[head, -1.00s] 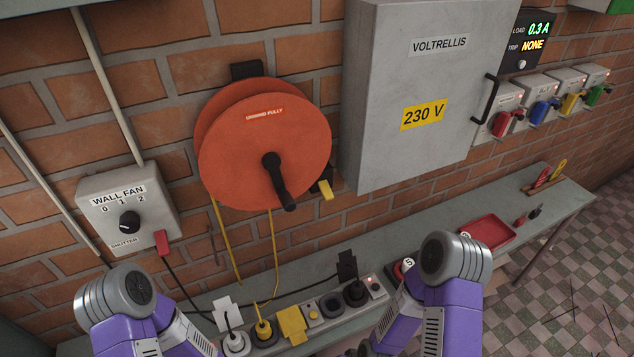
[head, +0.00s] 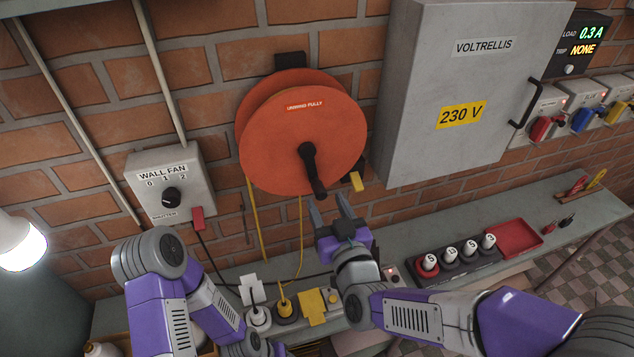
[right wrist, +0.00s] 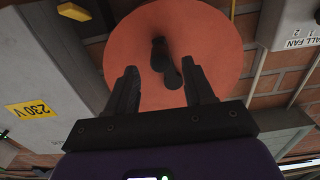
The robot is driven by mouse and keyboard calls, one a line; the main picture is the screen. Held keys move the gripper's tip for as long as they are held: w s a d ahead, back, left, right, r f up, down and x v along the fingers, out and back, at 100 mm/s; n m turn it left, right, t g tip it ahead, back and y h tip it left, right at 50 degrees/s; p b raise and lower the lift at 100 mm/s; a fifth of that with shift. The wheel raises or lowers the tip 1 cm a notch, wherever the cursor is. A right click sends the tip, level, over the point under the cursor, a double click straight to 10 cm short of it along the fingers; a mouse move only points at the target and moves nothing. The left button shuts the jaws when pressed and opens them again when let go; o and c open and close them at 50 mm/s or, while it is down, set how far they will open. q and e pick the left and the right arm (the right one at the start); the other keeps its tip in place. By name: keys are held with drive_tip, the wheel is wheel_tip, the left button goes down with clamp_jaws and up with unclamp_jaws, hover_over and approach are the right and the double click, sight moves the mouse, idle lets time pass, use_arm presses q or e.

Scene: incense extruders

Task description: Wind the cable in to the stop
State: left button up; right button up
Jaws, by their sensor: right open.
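The orange cable reel (head: 275,150) hangs on the brick wall, with a black crank (head: 308,165) on its face. The crank handle (head: 318,188) points down and slightly right. Two strands of yellow cable (head: 301,225) hang from the reel toward the bench. My right gripper (head: 328,205) is open and empty just below the handle, fingers pointing up at it. In the right wrist view the open fingers (right wrist: 160,68) stand either side of the handle (right wrist: 172,76) as seen; contact cannot be told. My left arm shows at lower left, its gripper out of view.
A yellow-tipped lever (head: 356,181) sits right of the reel, beside the grey 230 V cabinet (head: 480,75). The wall fan switch box (head: 172,185) is at left. Plugs and a yellow tag (head: 312,307) stand on the bench below; a red tray (head: 514,240) lies at right.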

sight(316, 185)
drive_tip(key=x, duration=0.7)
drive_tip(key=shift+f, duration=0.1)
drive_tip(key=shift+a, duration=0.1)
clamp_jaws()
